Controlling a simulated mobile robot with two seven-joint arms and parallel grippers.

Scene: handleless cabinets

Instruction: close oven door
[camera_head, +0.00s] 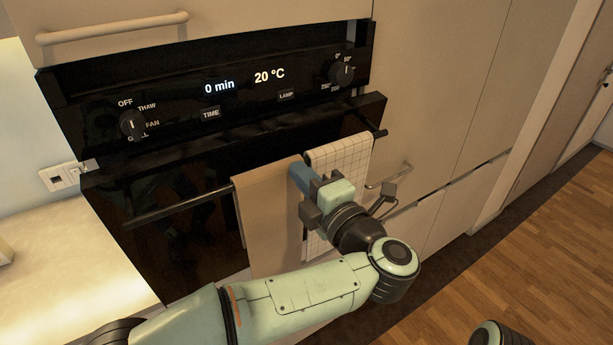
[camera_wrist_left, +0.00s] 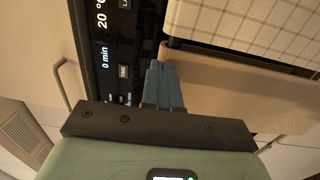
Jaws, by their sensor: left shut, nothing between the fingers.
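The oven door (camera_head: 190,230) is a black panel below the oven's control panel (camera_head: 220,88). Its top edge stands a little out from the control panel, so it looks slightly ajar. A bar handle (camera_head: 175,207) crosses its front, with a beige towel (camera_head: 265,215) and a checked towel (camera_head: 345,155) hanging over it. My left gripper (camera_head: 299,174) is at the door's upper front, between the towels; its blue fingers are together and empty. In the left wrist view the fingers (camera_wrist_left: 162,84) point at the beige towel's edge; whether they touch is unclear. My right gripper is not seen.
A lit worktop (camera_head: 60,270) with a wall socket (camera_head: 62,177) is at the left. Tall beige cabinets (camera_head: 440,80) stand at the right of the oven. A bar handle (camera_head: 115,26) is above it. The wooden floor (camera_head: 520,250) at right is clear.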

